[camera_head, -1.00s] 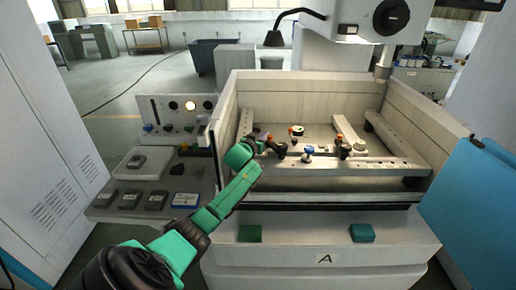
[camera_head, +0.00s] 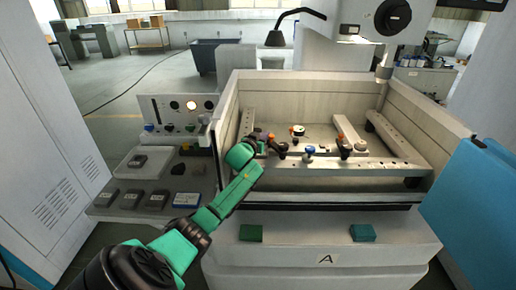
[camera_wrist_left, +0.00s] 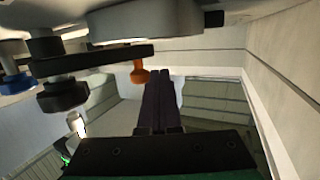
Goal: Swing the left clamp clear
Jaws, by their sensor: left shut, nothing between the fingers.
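The left clamp (camera_head: 281,148) is dark with an orange knob (camera_head: 271,136) and stands on the machine's worktable. My left gripper (camera_head: 262,142) is close against its left side, partly merging with it. In the left wrist view the shut, empty fingers (camera_wrist_left: 160,95) lie beside an orange knob (camera_wrist_left: 139,73), below a dark flat clamp arm (camera_wrist_left: 95,59). Whether they touch the knob is hard to tell. The right clamp (camera_head: 345,149), also with an orange knob, stands farther right. My right gripper is not in view.
Pale tank walls (camera_head: 290,97) surround the worktable. The machine head (camera_head: 385,20) hangs above on the right. A control panel (camera_head: 180,115) stands left.

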